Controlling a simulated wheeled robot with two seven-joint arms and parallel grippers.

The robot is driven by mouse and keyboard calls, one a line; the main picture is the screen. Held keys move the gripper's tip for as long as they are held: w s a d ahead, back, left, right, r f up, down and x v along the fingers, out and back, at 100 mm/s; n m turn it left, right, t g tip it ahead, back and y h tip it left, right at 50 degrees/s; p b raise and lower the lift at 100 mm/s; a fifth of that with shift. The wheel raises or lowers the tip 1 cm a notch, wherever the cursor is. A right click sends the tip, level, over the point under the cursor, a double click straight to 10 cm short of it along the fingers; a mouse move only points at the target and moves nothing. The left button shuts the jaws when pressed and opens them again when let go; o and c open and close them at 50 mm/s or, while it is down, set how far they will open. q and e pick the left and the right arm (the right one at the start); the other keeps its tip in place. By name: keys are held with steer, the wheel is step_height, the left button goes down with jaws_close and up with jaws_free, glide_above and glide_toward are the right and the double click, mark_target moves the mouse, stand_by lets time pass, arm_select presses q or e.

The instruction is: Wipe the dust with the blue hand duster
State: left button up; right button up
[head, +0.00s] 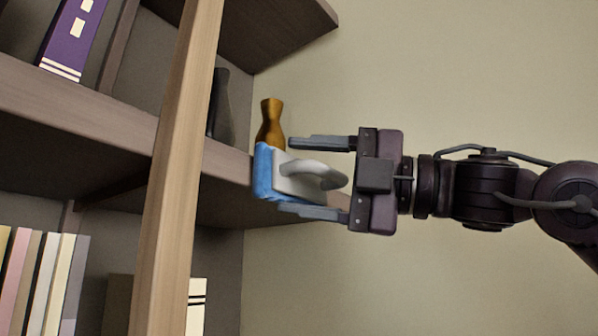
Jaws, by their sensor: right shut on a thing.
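The blue hand duster (263,172) has a blue pad, a pale grey backing and a looped grey handle. It is in the middle of the head view, at the right end of a wooden shelf (222,166). Its pad faces left, toward the shelf. My right gripper (286,175) comes in from the right and is shut on the duster, with one finger above it and one below. I cannot tell whether the pad touches the shelf. No dust can be made out. My left gripper is not in view.
An orange-brown vase (271,122) stands just behind the duster, close to the upper finger. A dark vase (219,108) is left of it. A wooden upright (176,165) crosses the view. Books fill the lower left (42,280), and a purple book (72,38) stands upper left.

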mark_target(344, 187)
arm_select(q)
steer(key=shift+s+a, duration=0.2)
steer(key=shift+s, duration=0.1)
arm_select(e)
steer(key=w+d, duration=0.5)
steer(key=w, duration=0.2)
steer(key=shift+r, duration=0.3)
stand_by(0.4)
steer(key=shift+d, duration=0.1)
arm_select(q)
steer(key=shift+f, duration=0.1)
